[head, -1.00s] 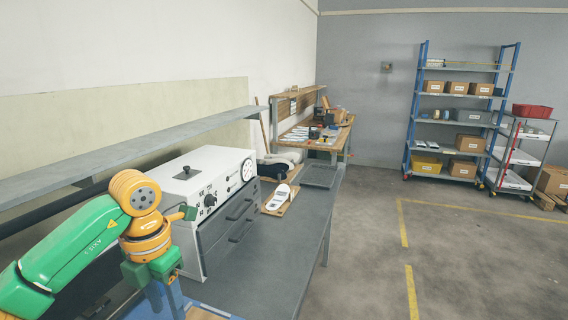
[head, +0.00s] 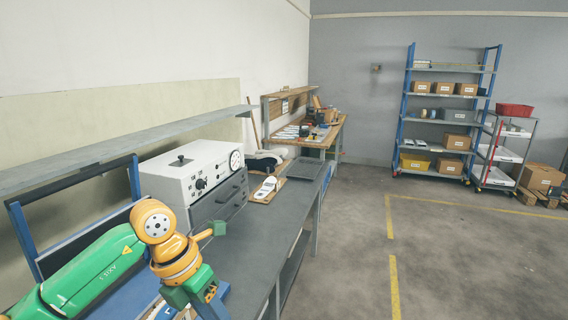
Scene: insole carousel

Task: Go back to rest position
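My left arm comes in from the lower left, with a green link (head: 85,278) and orange joints (head: 172,250). My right arm and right gripper are not in view. A white box machine (head: 190,173) with knobs, a round dial and grey drawers stands on the dark grey bench (head: 245,248), beyond my arm. A white insole-shaped piece (head: 265,187) lies on a wooden board to its right, well apart from my arm.
A grey shelf (head: 100,155) runs above the bench along the left wall. A blue frame (head: 135,185) stands behind my arm. A wooden workbench (head: 322,140), a blue rack (head: 407,110) with boxes and a trolley (head: 497,150) stand farther back. The floor at right is open, with yellow lines.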

